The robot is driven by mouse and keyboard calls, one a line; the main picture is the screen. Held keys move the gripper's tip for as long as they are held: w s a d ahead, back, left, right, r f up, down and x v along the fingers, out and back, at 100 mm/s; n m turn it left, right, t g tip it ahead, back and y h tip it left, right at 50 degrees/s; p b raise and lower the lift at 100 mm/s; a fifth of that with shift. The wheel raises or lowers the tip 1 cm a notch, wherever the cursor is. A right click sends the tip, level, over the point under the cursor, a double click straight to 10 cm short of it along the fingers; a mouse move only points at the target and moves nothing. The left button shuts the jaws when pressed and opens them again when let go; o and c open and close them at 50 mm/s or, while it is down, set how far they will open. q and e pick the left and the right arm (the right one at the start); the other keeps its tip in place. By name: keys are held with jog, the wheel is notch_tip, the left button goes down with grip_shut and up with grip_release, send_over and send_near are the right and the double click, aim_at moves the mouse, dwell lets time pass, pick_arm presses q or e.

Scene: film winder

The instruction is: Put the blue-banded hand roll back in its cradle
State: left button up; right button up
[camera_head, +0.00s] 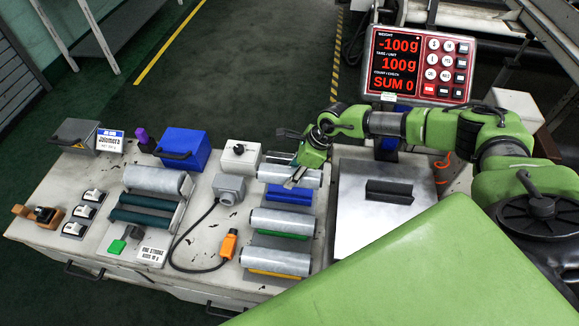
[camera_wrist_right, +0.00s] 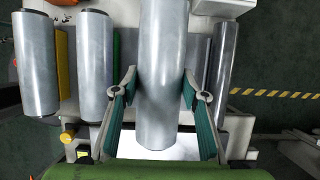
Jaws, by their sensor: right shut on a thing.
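A silvery hand roll (camera_head: 273,173) is in my right gripper (camera_head: 296,178), just above a blue cradle part (camera_head: 288,193) at the back of the row. Whether the roll touches its supports I cannot tell. In the right wrist view, the roll (camera_wrist_right: 163,60) runs lengthwise between the two green-padded fingers of the gripper (camera_wrist_right: 161,88). No blue band shows on the roll itself. My left gripper is out of view.
Two other silvery rolls lie in front, over a green cradle (camera_head: 262,236) and a yellow cradle (camera_head: 278,273). A metal plate (camera_head: 350,215) lies to the right. A blue box (camera_head: 183,148), a white box (camera_head: 240,157) and an orange-ended cable (camera_head: 229,245) stand left.

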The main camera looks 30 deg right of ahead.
jog(key=shift+f+b, duration=2.3)
jog(key=shift+f, duration=0.7)
jog(key=o, duration=1.6)
jog(key=v, duration=1.2)
